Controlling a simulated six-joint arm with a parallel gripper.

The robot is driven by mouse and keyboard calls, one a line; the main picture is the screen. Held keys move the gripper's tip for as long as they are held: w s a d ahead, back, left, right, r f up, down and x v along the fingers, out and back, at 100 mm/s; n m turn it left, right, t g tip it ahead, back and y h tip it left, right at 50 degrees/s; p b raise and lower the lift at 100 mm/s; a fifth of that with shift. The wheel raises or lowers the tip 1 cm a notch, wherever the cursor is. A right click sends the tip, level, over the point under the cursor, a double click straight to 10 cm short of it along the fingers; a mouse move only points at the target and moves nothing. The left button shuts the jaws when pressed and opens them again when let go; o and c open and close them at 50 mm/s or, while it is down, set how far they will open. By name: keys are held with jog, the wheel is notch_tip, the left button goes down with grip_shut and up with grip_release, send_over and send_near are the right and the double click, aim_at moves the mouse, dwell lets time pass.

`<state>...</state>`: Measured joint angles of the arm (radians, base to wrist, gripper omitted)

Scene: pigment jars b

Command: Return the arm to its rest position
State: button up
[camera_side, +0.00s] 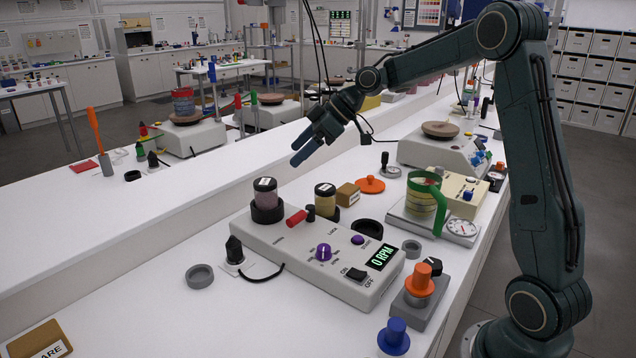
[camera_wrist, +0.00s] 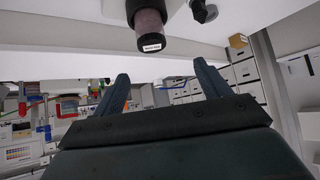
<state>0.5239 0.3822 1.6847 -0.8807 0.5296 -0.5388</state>
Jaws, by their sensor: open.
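My gripper (camera_side: 303,150) is open and empty, held in the air above the bench, up and to the right of a jar of mauve pigment. In the wrist view its two fingers (camera_wrist: 160,80) stand wide apart with nothing between them. The mauve jar (camera_side: 265,194) has a dark lid with a white label and stands in a black ring holder on the grey mixer box (camera_side: 300,255). The jar also shows at the top of the wrist view (camera_wrist: 150,25).
A green-handled jar (camera_side: 424,198) stands on a grey base at right. Near it are a scale with a brown plate (camera_side: 440,130), an orange knob piece (camera_side: 370,185) and a tan block (camera_side: 348,194). An orange-knobbed box (camera_side: 420,285) and blue knob (camera_side: 395,335) are in front.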

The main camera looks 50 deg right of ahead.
jog(key=s+a+r+m+h, duration=0.2)
jog(key=s+a, duration=0.2)
jog(key=s, duration=0.3)
jog(key=s+a+r+m+h, duration=0.1)
jog(key=s+a+r, duration=0.25)
jog(key=s, duration=0.45)
jog(key=s+f+m+h, duration=0.1)
jog(key=s+f+m, duration=0.1)
jog(key=s, duration=0.7)
jog(key=s+a+f+m+g+h, duration=0.1)
jog(key=s+f+m, duration=0.1)
jog(key=s, duration=0.7)
jog(key=shift+f+m+h, duration=0.3)
jog(key=shift+m+h, duration=0.1)
jog(key=shift+m, duration=0.1)
